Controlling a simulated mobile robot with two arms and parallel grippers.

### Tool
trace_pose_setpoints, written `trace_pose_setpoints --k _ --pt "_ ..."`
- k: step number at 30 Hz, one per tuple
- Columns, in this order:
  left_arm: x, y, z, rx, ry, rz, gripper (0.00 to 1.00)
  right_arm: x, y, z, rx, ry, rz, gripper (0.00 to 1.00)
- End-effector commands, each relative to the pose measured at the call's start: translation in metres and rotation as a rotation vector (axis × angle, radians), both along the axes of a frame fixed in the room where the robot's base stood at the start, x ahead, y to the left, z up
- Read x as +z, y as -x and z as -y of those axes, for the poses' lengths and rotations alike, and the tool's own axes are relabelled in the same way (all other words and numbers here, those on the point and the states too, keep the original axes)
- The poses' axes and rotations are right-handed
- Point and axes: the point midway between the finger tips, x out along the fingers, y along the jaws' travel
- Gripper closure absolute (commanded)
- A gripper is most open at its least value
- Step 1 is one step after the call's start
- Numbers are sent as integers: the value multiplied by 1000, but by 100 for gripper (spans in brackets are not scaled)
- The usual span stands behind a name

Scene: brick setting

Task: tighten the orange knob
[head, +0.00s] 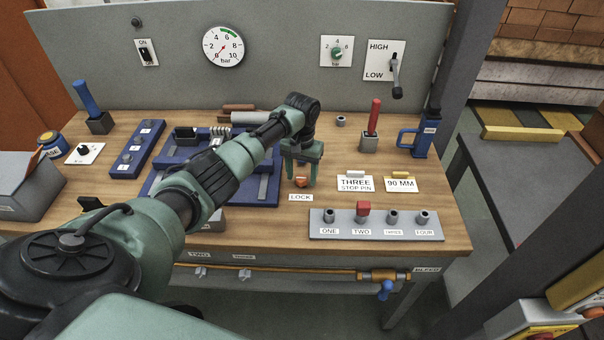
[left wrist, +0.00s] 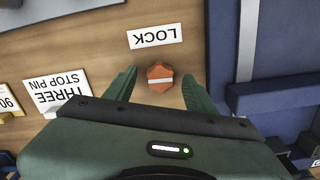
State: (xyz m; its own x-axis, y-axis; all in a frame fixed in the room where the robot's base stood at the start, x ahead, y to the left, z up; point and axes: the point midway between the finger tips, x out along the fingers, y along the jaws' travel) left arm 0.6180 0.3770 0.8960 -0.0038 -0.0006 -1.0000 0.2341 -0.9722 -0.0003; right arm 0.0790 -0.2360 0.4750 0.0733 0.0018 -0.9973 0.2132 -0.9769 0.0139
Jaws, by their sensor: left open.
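The orange knob (head: 301,182) sits on the wooden bench just behind the white LOCK label (head: 301,197). In the left wrist view the knob (left wrist: 160,77) looks many-sided, with a pale bar across its top. My left gripper (head: 301,180) points down over the knob. Its fingers are open, one on each side of the knob, with gaps showing in the left wrist view (left wrist: 160,88). I cannot tell the exact height of the fingertips against the knob. My right gripper is not in view.
A blue fixture (head: 262,190) stands close to the left of the knob. THREE STOP PIN (head: 355,184) and 90 MM (head: 401,184) labels lie to the right. A grey block with several numbered sockets (head: 376,231) is in front. A red-handled tool (head: 374,117) stands behind right.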

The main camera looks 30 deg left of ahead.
Motion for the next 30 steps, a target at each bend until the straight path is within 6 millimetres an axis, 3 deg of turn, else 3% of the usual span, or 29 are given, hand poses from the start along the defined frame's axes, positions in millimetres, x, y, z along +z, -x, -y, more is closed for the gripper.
trace_pose_setpoints --k 3,8,15,30 --pt "-3 0 0 -1 0 -1 45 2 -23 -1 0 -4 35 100" --pt "-3 0 0 -1 0 0 45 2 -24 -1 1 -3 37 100" --pt "-3 0 0 -1 0 0 100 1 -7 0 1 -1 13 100" --pt "-1 0 0 -132 0 2 100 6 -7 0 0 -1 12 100"
